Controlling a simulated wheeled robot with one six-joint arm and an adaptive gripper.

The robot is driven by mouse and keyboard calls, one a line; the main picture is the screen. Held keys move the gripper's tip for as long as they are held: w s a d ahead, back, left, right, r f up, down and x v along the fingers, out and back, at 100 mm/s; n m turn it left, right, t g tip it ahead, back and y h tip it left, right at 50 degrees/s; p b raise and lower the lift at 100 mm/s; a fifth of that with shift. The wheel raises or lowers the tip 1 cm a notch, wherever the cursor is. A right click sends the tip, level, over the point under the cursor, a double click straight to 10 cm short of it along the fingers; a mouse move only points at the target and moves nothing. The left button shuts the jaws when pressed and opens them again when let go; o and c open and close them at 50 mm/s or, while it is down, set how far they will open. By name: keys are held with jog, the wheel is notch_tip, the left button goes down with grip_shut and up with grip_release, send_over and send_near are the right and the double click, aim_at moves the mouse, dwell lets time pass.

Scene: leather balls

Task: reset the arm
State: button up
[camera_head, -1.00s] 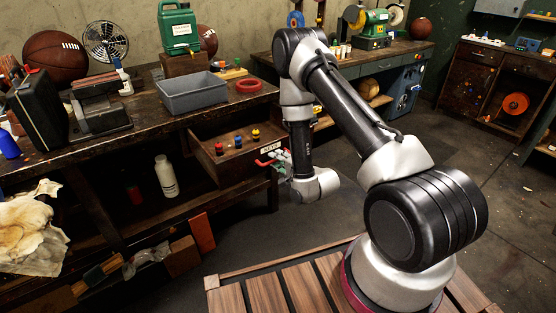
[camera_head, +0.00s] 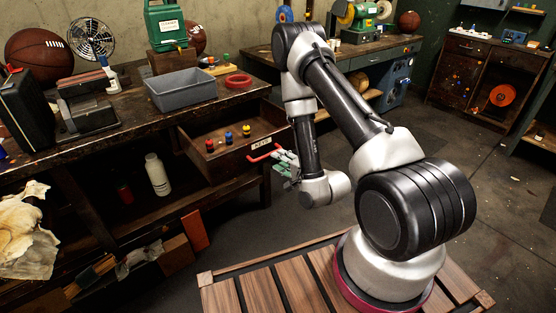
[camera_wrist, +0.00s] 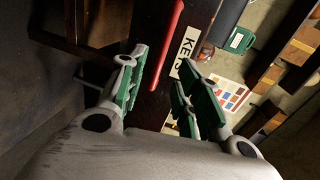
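My arm is bent over, and my gripper (camera_head: 286,165) hangs low beside the bench, in front of an open drawer (camera_head: 232,148). It is a little apart from the drawer's red handle (camera_head: 264,152). In the wrist view the green-padded fingers of my gripper (camera_wrist: 163,98) stand apart with nothing between them. The red handle (camera_wrist: 169,45) and the drawer front with its "KEYS" label (camera_wrist: 184,50) show beyond the fingertips. The drawer holds small red, blue and yellow items.
The workbench (camera_head: 130,115) on the left carries a grey bin (camera_head: 185,93), a fan and a basketball. My base stands on a wooden slatted platform (camera_head: 265,290).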

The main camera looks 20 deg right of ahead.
dwell(0.3)
jog(key=s+f+n+g+h, duration=0.1)
jog(key=s+f+n+g, duration=0.45)
jog(key=f, duration=0.45)
jog(key=s+d+f+n+g+h, duration=0.2)
jog(key=s+d+n+g, duration=0.2)
jog(key=s+g, duration=0.25)
jog(key=s+d+r+n, duration=0.1)
jog(key=s+r, duration=0.5)
jog(key=r, duration=0.9)
jog(key=s+d+r+n+t+h, duration=0.1)
jog(key=s+r, duration=0.4)
jog(key=r, duration=1.1)
jog(key=s+d+r+n, duration=0.2)
jog(key=s+r, duration=0.4)
jog(key=r, duration=1)
jog(key=shift+s+n+t+h, duration=0.3)
jog(key=shift+n+h, duration=0.1)
jog(key=shift+n, duration=0.05)
